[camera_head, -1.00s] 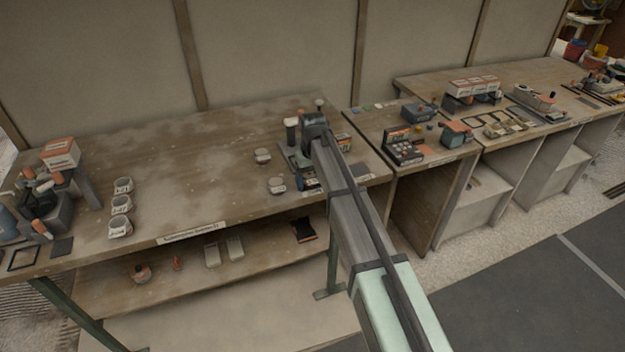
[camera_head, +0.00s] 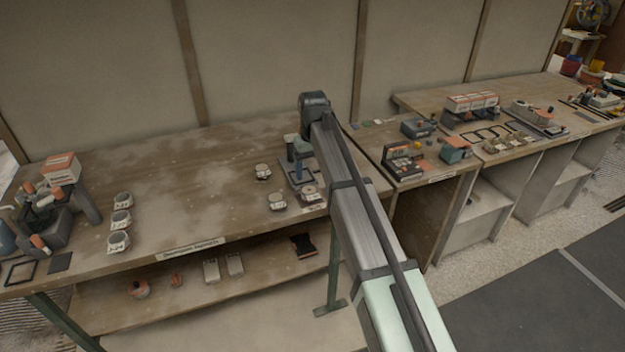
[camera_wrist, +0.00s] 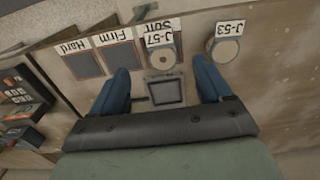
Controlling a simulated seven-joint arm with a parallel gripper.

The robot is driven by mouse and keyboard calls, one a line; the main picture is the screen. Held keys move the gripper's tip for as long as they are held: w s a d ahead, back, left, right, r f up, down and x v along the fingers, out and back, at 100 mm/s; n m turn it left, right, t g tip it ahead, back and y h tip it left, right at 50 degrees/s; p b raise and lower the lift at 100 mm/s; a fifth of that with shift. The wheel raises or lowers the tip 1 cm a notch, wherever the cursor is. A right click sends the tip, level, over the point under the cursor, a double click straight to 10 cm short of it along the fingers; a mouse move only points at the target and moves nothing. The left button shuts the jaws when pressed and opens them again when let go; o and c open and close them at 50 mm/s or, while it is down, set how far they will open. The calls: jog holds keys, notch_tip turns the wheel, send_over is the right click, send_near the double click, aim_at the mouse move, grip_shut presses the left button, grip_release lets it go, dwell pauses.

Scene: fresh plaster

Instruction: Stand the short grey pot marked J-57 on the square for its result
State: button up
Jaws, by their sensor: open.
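The short grey pot marked J-57 (camera_wrist: 162,60) stands upright in the wrist view, over the third square in a row, whose upside-down label is partly covered and seems to read Soft. The squares labelled Firm (camera_wrist: 120,55) and Hard (camera_wrist: 83,64) are bare beside it. In the head view the pot (camera_head: 309,193) is small, near the bench's front edge. My gripper (camera_wrist: 163,88) is open and empty; its blue fingers are spread wide, with the pot beyond their tips. In the head view my gripper (camera_head: 301,160) hangs over the bench.
A pot marked J-53 (camera_wrist: 223,49) stands close beside J-57. A small dark framed square (camera_wrist: 165,90) lies between my fingers. Several pots (camera_head: 121,220) and a cluttered holder (camera_head: 45,218) stand at the bench's left.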

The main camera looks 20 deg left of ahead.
jog(key=shift+r, duration=0.75)
jog(key=shift+f, duration=0.1)
jog(key=d+f+m, duration=0.2)
jog(key=d+f, duration=0.8)
jog(key=d, duration=0.4)
jog(key=d+f+m, duration=0.2)
jog(key=d+f, duration=0.8)
jog(key=d, duration=0.3)
jog(key=s+d+f+m, duration=0.2)
jog(key=s+d+f, duration=0.25)
jog(key=d, duration=0.35)
jog(key=s+d+f+m, duration=0.1)
jog(key=s+d+f, duration=0.3)
jog(key=s+d, duration=0.25)
jog(key=s+d+f+m, duration=0.2)
jog(key=s+d+f, duration=0.2)
jog(key=d, duration=0.4)
jog(key=s+f+g, duration=0.3)
jog(key=s+f, duration=0.7)
jog(key=s, duration=0.4)
jog(key=s+f+g, duration=0.3)
jog(key=s+f, duration=0.7)
jog(key=s, duration=0.4)
jog(key=shift+s+g, duration=0.3)
jog(key=shift+f, duration=0.1)
